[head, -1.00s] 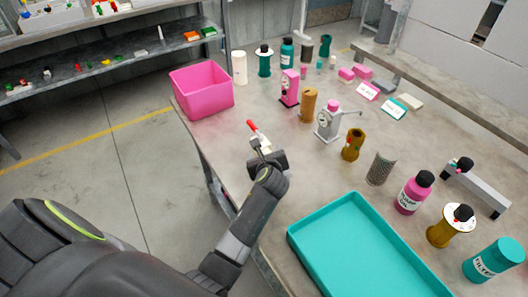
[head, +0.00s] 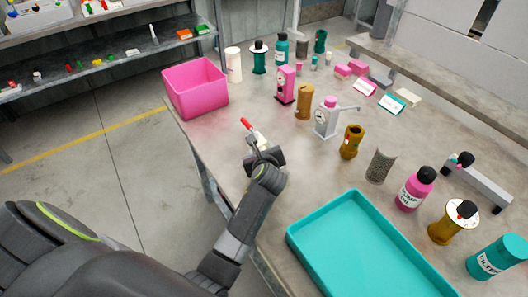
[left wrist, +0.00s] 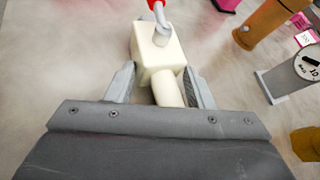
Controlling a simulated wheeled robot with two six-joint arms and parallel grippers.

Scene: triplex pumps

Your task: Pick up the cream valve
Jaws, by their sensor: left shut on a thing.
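The cream valve (left wrist: 157,62) has a blocky cream body, a round cream stub and a red-tipped lever. In the left wrist view its stub sits between the two fingers of my left gripper (left wrist: 160,88), which is shut on it. In the head view the cream valve (head: 261,141) shows small at the tip of my left gripper (head: 258,150), near the table's left edge, with its red lever pointing up and left. Part of the valve is hidden behind the gripper. I cannot tell whether it touches the table. My right gripper is not in view.
A pink bin (head: 196,88) stands beyond the gripper at the table's far left corner. A teal tray (head: 300,240) lies at the front. A grey pump with a pink top (head: 327,118), a brown cylinder (head: 304,103) and several bottles stand to the right.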

